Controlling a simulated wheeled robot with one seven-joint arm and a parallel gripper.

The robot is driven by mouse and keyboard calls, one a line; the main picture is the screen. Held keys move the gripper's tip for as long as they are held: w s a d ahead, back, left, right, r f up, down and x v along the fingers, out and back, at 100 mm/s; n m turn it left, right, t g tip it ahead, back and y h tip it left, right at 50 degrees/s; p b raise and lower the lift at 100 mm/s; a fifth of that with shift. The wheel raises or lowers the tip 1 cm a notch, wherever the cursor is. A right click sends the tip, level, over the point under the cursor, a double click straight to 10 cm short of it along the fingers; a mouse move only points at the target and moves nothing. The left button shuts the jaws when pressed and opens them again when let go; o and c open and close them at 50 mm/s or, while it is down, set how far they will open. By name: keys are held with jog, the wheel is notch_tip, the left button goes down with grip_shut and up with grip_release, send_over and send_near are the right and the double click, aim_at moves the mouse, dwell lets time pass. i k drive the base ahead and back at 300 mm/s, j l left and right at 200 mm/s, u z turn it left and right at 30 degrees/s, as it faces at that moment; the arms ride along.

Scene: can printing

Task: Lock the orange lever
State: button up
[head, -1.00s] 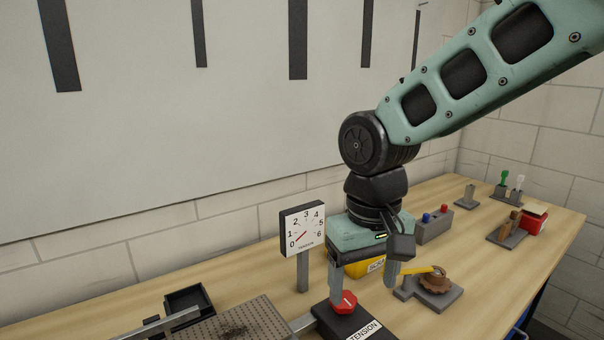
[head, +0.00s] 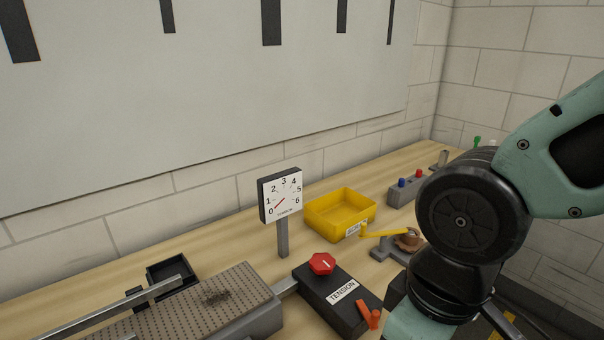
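The orange lever (head: 370,314) is a short upright handle on the right front end of the black tension box (head: 334,297), left of my arm. A red knob (head: 321,263) sits on the back of the same box. My arm's end fills the lower right of the head view, close to the right of the lever. My gripper's fingers are out of the frame below, so its opening is not shown. I cannot tell whether anything touches the lever.
A dial gauge (head: 282,195) on a post stands behind the box, its needle low. A yellow bin (head: 340,212), a yellow crank (head: 384,233) and a button block (head: 408,188) stand at the back right. A perforated plate (head: 215,302) lies left.

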aim_at(372, 318)
jog(key=k+l+u, duration=0.3)
jog(key=l, duration=0.2)
jog(key=k+l+u, duration=0.35)
jog(key=i+z, duration=0.1)
jog(key=i, duration=0.2)
